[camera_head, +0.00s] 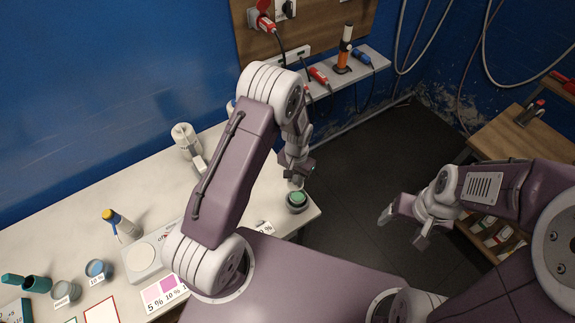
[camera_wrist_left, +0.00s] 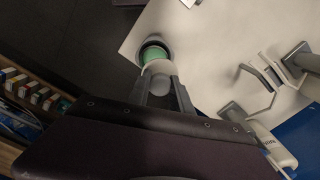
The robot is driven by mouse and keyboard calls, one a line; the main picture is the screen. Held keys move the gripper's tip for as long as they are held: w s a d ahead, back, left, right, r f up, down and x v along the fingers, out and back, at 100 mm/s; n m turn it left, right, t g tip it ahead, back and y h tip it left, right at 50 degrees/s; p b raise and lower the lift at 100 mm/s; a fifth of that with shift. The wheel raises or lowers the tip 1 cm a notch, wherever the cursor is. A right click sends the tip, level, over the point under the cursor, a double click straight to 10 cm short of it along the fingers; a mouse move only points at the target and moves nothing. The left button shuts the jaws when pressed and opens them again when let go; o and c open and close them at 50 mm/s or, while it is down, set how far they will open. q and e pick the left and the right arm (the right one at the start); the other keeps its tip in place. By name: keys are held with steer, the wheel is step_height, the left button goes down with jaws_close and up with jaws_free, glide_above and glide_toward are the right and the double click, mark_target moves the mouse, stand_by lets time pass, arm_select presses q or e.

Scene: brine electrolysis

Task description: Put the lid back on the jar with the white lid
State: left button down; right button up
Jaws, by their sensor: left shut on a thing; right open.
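The jar (camera_head: 297,203) stands near the right corner of the white table, a dark grey round vessel with green inside. It also shows in the wrist view (camera_wrist_left: 154,48), its green top partly covered by the white lid (camera_wrist_left: 158,68). My left gripper (camera_head: 296,172) is over the jar, pointing down. In the wrist view its fingers (camera_wrist_left: 161,88) are shut on the white lid, which overlaps the near side of the jar's opening. I cannot tell whether lid and jar touch. My right gripper (camera_head: 405,222) is open and empty over the dark floor, right of the table.
A wall shelf (camera_head: 345,68) holds red and blue tools. The table edge is close to the jar.

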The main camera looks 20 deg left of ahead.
mark_target(298, 190)
arm_select(q)
steer(key=shift+s+d+r+p, duration=0.25)
steer(key=shift+d+r+p, duration=0.2)
steer(key=shift+r+p, duration=0.3)
steer(key=shift+s+d+f+m+p, duration=0.1)
steer(key=shift+s+d+m+p, duration=0.05)
steer(key=shift+m+p, duration=0.15)
steer(key=shift+d+f, duration=0.1)
steer(key=shift+f, duration=0.1)
arm_select(e)
step_height(298, 190, up, 4)
steer(key=r, duration=0.1)
arm_select(q)
steer(key=shift+w+f, duration=0.3)
steer(key=shift+f, duration=0.15)
steer(key=shift+s+f+b, duration=0.1)
steer(key=shift+f+b, duration=0.45)
steer(key=shift+b, duration=0.1)
step_height(298, 190, down, 5)
steer(key=b, duration=0.3)
steer(key=shift+r+b, duration=0.1)
steer(key=shift+b, duration=0.25)
arm_select(e)
step_height(298, 190, down, 6)
steer(key=shift+r, duration=0.1)
arm_select(q)
steer(key=shift+f+b, duration=0.2)
steer(key=shift+b, duration=0.2)
arm_select(e)
steer(key=shift+f, duration=0.4)
